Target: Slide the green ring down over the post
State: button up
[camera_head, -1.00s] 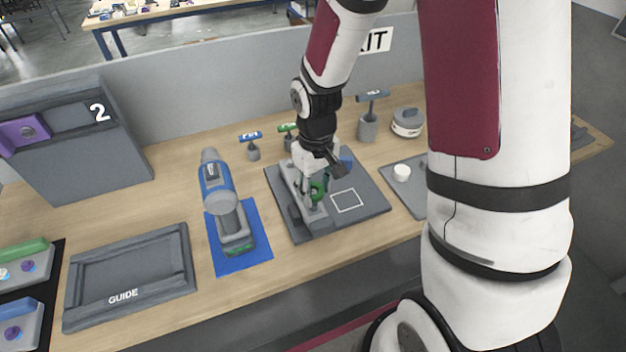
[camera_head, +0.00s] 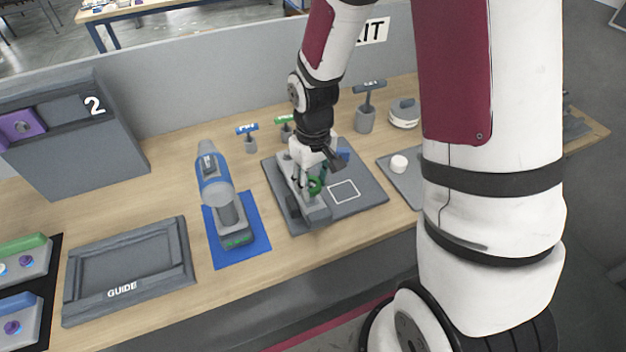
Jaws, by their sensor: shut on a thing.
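The green ring (camera_head: 315,186) is small in the head view, at the tips of my gripper (camera_head: 316,176). My gripper points down and is shut on the ring. It is over a grey fixture (camera_head: 316,211) on the left part of a dark grey plate (camera_head: 368,197). The post is hidden or too small to make out among the fixture and the fingers. I cannot tell whether the ring is around it or above it.
A blue and grey drill (camera_head: 215,180) stands on a blue mat (camera_head: 252,250) to the left. A GUIDE tray (camera_head: 130,288) lies further left. Tools in holders (camera_head: 364,121) stand behind the plate. A smaller plate with a white puck (camera_head: 398,163) is to the right. A low wall (camera_head: 210,95) closes the back.

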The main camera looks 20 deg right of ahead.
aim_at(313, 203)
jog(key=shift+f, duration=0.65)
dwell(0.5)
jog(key=shift+f, duration=0.25)
jog(key=shift+f+b, duration=0.4)
jog(key=shift+f, duration=0.3)
dwell(0.8)
jog(key=shift+f, duration=0.2)
jog(key=shift+f, duration=0.7)
dwell(0.9)
jog(key=o, duration=1.7)
jog(key=shift+o, duration=0.2)
jog(key=shift+r+p, duration=0.4)
jog(key=shift+r, duration=0.7)
